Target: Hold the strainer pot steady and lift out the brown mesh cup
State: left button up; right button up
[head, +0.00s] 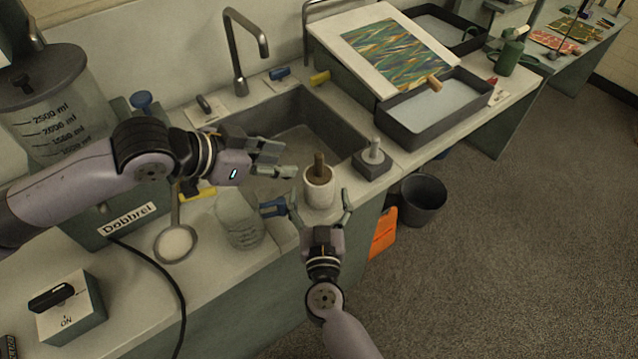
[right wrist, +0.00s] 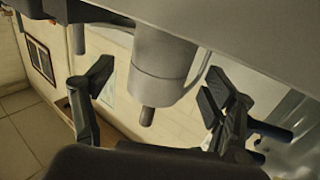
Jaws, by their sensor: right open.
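The strainer pot (head: 319,190) is a whitish cylinder standing upright at the counter's front edge. A brown upright piece (head: 319,162), which looks like part of the brown mesh cup, sticks up from its top; the rest is hidden inside. In the right wrist view the pot (right wrist: 160,68) appears upside down, with the brown piece (right wrist: 147,116) at its end. My right gripper (head: 320,203) is open, with one finger on each side of the pot; I cannot tell whether they touch it. My left gripper (head: 290,161) looks open and empty, just left of the brown piece.
A sink (head: 300,125) lies behind the pot. A dark block with a pale peg (head: 374,162) stands to its right. A grey bin (head: 423,197) stands on the floor.

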aim_at(319, 185)
jog(key=shift+w, duration=1.9)
jog(key=shift+c, duration=0.3)
jog(key=c, duration=1.3)
jog(key=shift+c, duration=0.2)
